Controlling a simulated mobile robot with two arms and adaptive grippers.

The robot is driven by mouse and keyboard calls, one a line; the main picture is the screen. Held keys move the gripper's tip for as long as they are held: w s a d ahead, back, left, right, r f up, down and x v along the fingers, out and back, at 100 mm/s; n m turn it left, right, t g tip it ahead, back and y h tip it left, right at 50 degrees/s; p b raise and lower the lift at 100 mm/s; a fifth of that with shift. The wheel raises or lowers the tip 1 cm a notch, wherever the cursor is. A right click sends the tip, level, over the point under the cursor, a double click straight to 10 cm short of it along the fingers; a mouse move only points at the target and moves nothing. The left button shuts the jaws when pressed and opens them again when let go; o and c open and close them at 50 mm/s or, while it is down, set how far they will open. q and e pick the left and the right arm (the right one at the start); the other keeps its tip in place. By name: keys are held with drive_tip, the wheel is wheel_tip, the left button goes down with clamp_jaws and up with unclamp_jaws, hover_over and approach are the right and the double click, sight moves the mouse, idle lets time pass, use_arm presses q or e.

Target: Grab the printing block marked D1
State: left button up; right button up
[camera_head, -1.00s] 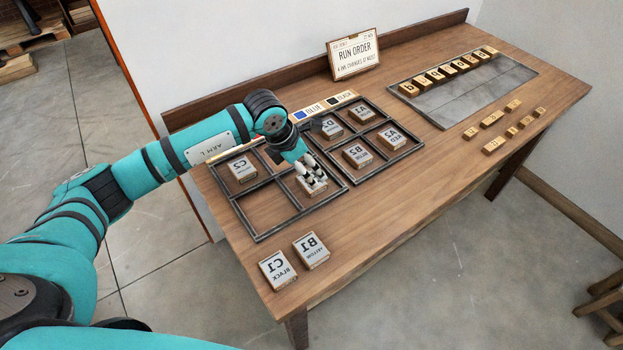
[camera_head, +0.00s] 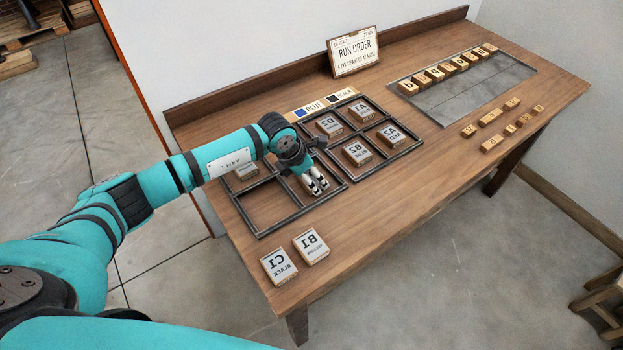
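My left gripper (camera_head: 316,184) points down into the front right compartment of the left wooden-floored rack (camera_head: 263,234). Its two fingers are at a small block there; the block is mostly covered and its label cannot be read. Whether the fingers are closed on it is not clear. No block legibly marked D1 shows. Block D2 (camera_head: 329,126) lies in the back left compartment of the right rack. Block C2 (camera_head: 246,171) is partly hidden behind my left arm. My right gripper is not in view.
Blocks A1 (camera_head: 361,112), B2 (camera_head: 357,153) and A2 (camera_head: 391,135) lie in the right rack (camera_head: 405,151). Blocks B1 (camera_head: 311,246) and C1 (camera_head: 279,266) lie at the table's front left. A run order sign (camera_head: 354,52) stands at the back. The table's front middle is clear.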

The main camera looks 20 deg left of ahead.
use_arm(q)
drive_tip(key=c, duration=0.5)
drive_tip(key=shift+r, duration=0.1)
